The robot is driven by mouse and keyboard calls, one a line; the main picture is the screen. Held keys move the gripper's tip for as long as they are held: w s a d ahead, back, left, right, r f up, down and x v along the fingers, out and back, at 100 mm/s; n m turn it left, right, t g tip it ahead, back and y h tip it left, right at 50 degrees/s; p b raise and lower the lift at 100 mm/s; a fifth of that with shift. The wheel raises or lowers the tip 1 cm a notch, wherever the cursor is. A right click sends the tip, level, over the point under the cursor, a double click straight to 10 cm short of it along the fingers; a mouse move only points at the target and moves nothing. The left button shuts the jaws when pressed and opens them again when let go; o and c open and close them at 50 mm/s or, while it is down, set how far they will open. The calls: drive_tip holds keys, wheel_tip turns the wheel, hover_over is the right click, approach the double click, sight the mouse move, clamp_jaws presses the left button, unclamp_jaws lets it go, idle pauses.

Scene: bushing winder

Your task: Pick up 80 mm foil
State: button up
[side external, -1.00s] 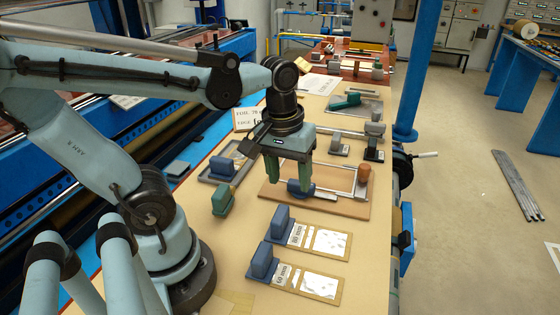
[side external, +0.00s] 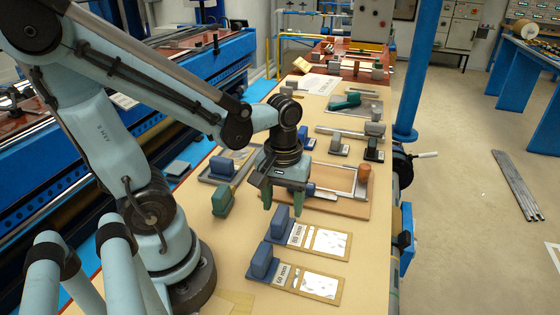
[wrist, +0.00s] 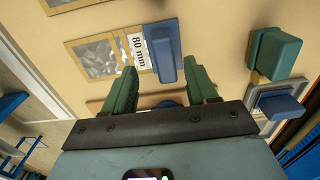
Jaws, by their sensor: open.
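The 80 mm foil is a flat piece in a tan frame (side external: 331,241) with a white "80 mm" label and an upright blue block handle (side external: 280,223) at its left end. In the wrist view its blue handle (wrist: 163,45), label (wrist: 139,52) and mottled foil (wrist: 97,56) show at the top. My gripper (side external: 285,205) is open and empty, with green fingers pointing down just behind and above the blue handle. In the wrist view the handle's near end appears between the fingertips (wrist: 163,68). The exact height gap cannot be told.
A similar 60 mm foil (side external: 318,284) with a blue handle (side external: 263,261) lies in front. A wooden board (side external: 348,207) with a metal frame and orange-brown knob is behind. A green block tool (side external: 223,201) stands to the left. Bare tabletop lies around the foils.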

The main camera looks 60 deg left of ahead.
sight(281, 211)
drive_tip(key=shift+w+a+f, duration=0.1)
drive_tip(key=shift+a+f, duration=0.2)
drive_tip(key=shift+f, duration=0.55)
drive_tip(key=shift+a+f, duration=0.3)
drive_tip(key=shift+f, duration=1.4)
drive_tip(key=c, duration=1.1)
drive_tip(key=shift+o, duration=0.2)
drive_tip(key=shift+r, duration=0.15)
drive_tip(key=shift+r, duration=0.75)
wheel_tip(281, 211, up, 2)
drive_tip(key=shift+r, duration=0.1)
drive_tip(key=s+d+r, duration=0.4)
drive_tip(key=d+r, duration=0.3)
drive_tip(key=d, duration=0.3)
drive_tip(key=shift+s+d, duration=0.35)
drive_tip(key=shift+d, duration=0.05)
